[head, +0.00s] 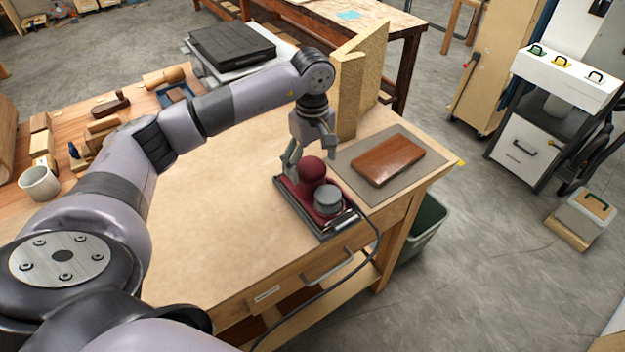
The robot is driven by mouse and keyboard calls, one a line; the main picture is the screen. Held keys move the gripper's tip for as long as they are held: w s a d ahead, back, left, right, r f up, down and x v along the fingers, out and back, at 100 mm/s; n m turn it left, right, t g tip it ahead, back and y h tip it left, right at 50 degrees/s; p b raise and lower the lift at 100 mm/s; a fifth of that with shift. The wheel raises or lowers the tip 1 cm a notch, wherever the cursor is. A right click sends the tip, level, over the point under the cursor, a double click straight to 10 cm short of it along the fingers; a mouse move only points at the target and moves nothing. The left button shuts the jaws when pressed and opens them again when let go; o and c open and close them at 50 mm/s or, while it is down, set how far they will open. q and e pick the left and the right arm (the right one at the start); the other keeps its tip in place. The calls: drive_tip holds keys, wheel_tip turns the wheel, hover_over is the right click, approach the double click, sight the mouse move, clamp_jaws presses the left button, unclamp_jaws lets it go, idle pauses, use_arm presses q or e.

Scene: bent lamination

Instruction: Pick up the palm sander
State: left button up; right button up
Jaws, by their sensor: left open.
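The palm sander (329,199) lies on the workbench near its front right edge. It has a dark red body with a round knob, a grey round cap and a dark flat base. A dark cord runs from it over the bench edge and down. My left gripper (309,157) points down at the sander's rear end, with its fingers apart around or just above the red knob. I cannot tell whether the fingers touch it. My right gripper is not in view.
A reddish-brown wooden board (388,160) lies on a grey mat (345,162) right of the sander. An upright chipboard piece (362,75) stands behind. A black case (232,45), a white mug (39,183) and wooden tools are farther left. The bench top (215,215) left of the sander is clear.

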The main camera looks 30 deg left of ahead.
use_arm(q)
drive_tip(key=shift+f, duration=0.9)
drive_tip(key=shift+c, duration=0.2)
drive_tip(key=c, duration=1.6)
drive_tip(key=shift+w+r, duration=0.1)
drive_tip(key=shift+r, duration=0.05)
